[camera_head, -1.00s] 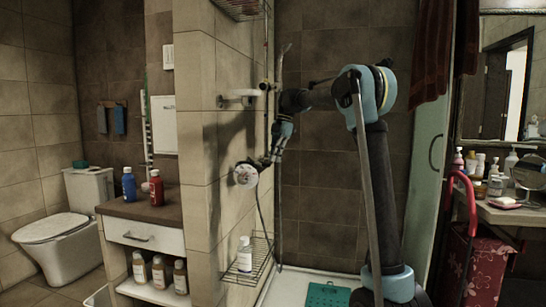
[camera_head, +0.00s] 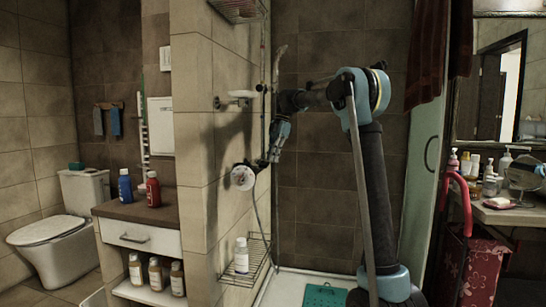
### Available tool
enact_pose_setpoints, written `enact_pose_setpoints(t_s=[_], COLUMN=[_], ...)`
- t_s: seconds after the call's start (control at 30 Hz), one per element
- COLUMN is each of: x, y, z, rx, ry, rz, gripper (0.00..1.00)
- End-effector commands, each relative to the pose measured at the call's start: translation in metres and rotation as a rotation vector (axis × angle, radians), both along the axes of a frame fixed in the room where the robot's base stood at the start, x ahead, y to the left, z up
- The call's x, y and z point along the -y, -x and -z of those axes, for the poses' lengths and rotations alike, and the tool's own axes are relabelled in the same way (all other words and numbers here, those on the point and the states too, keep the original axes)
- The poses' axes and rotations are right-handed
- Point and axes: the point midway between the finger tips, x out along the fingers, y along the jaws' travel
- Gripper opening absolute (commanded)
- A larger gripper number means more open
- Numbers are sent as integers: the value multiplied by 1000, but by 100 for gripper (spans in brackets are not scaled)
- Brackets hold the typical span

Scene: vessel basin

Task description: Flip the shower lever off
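The shower control (camera_head: 243,177) is a round, pale plate on the tiled wall left of my arm, with a dark lever part (camera_head: 259,164) reaching out from its right side. My gripper (camera_head: 268,158) points down at the end of my arm, right beside the lever part. Its fingers are small and dark here, so I cannot tell whether they touch the lever or whether they are open or shut. A thin hose (camera_head: 257,215) hangs below the control. A vertical shower pipe (camera_head: 263,90) runs up the wall behind my wrist.
A wire shelf (camera_head: 256,262) with a white bottle (camera_head: 242,256) is below the control. A teal mat (camera_head: 324,296) lies on the shower floor. A glass panel (camera_head: 422,180) stands right of my arm.

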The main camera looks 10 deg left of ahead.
Motion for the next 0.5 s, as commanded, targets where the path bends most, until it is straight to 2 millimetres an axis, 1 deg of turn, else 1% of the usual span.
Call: enact_pose_setpoints(t_s=[0.17, 0.3, 0.5], x=[1, 2, 3], y=[-5, -9, -11], z=[-22, -47, -77], rx=[1, 3, 6], ry=[0, 0, 0], rz=[0, 1, 0], gripper=[0, 0, 0])
